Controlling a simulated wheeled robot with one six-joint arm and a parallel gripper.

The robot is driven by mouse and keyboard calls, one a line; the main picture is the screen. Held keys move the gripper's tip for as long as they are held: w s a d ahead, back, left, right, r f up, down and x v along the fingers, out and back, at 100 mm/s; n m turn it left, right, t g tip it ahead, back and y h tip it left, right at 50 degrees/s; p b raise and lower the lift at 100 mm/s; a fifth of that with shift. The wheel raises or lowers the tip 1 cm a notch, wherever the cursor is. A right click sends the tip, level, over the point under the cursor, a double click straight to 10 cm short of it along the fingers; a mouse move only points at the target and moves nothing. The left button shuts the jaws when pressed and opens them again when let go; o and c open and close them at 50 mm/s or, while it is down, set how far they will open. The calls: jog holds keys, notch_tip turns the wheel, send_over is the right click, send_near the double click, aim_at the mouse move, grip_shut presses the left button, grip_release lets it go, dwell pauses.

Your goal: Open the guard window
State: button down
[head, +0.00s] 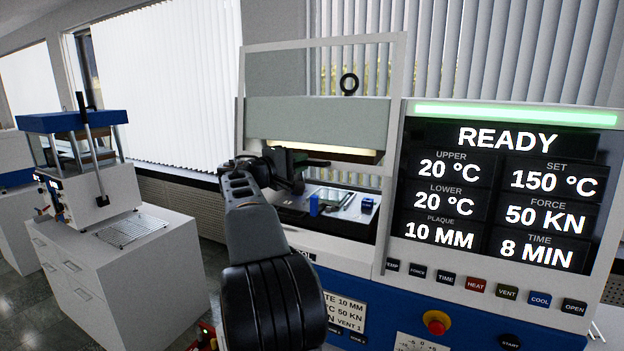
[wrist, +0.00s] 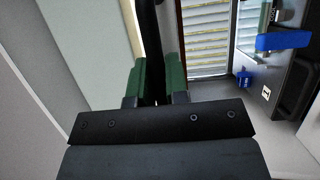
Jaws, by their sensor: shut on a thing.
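The guard window (head: 320,42) is a clear pane in a pale frame on the front of the press. Its top edge stands well above the press's upper block, and the press opening shows below. My gripper (head: 292,165) is at the lower left part of the window. In the wrist view my gripper (wrist: 157,70) has its green finger pads closed on both sides of a dark upright bar, the window handle (wrist: 149,25).
The press's display (head: 505,190) reads READY, with buttons and a red emergency stop (head: 436,322) below. Small blue items (head: 315,205) lie inside the opening. A smaller press (head: 82,165) stands on a white cabinet (head: 115,265) at left.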

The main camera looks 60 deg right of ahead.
jog(key=r, duration=0.1)
jog(key=r+p, duration=0.1)
jog(key=r, duration=0.1)
jog(key=r+p, duration=0.1)
jog(key=r, duration=0.1)
jog(key=shift+w+d, duration=0.1)
jog(key=shift+d, duration=0.25)
jog(key=c, duration=1.1)
grip_release()
jog(key=shift+f, duration=0.1)
jog(key=shift+a, duration=0.1)
jog(key=b+v, duration=0.4)
jog(key=v, duration=0.9)
jog(key=shift+a, duration=0.35)
jog(key=shift+w, duration=0.1)
